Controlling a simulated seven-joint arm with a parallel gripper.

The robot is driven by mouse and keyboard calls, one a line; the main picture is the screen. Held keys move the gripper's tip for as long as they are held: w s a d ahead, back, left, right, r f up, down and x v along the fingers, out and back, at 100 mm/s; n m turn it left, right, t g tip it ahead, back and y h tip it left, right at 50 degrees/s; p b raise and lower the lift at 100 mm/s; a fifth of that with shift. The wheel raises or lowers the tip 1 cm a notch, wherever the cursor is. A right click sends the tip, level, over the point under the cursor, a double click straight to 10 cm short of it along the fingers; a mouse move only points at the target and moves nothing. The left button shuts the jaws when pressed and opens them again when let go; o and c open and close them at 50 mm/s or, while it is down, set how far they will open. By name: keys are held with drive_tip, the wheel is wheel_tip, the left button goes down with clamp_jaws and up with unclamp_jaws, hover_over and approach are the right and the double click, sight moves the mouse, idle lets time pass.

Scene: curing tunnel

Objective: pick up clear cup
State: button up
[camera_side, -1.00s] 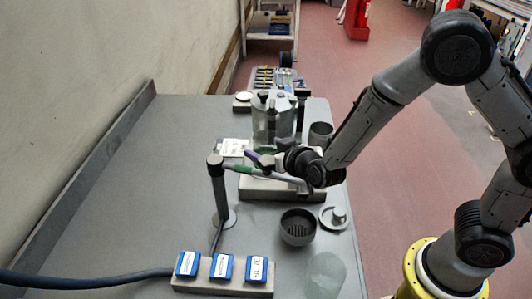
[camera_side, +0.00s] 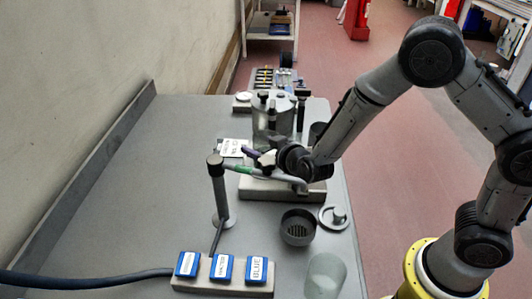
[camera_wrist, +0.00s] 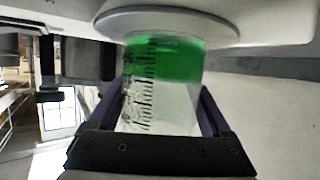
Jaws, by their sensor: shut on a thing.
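A clear graduated cup (camera_wrist: 160,95) with a green band at one end is between the purple fingers of my gripper (camera_wrist: 160,108) in the wrist view. The gripper is shut on it. The green end is close to a round grey plate (camera_wrist: 165,18); I cannot tell whether they touch. In the side view my gripper (camera_side: 262,157) is above the grey block behind the stand's arm, and the cup is mostly hidden there. Another translucent cup (camera_side: 325,277) stands at the table's front right.
A post with a side arm (camera_side: 219,190) stands just in front of my gripper. A metal vessel (camera_side: 271,120) is close behind. A dark round bowl (camera_side: 298,228), a grey lid (camera_side: 333,217) and blue labelled switches (camera_side: 221,267) lie nearer. The table's left side is clear.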

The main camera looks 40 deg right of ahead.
drive_tip(key=shift+r, duration=0.25)
drive_tip(key=shift+r, duration=0.8)
drive_tip(key=s+d+r, duration=0.2)
drive_tip(key=s+r, duration=0.9)
drive_tip(key=s, duration=0.2)
drive_tip(key=shift+s, duration=0.35)
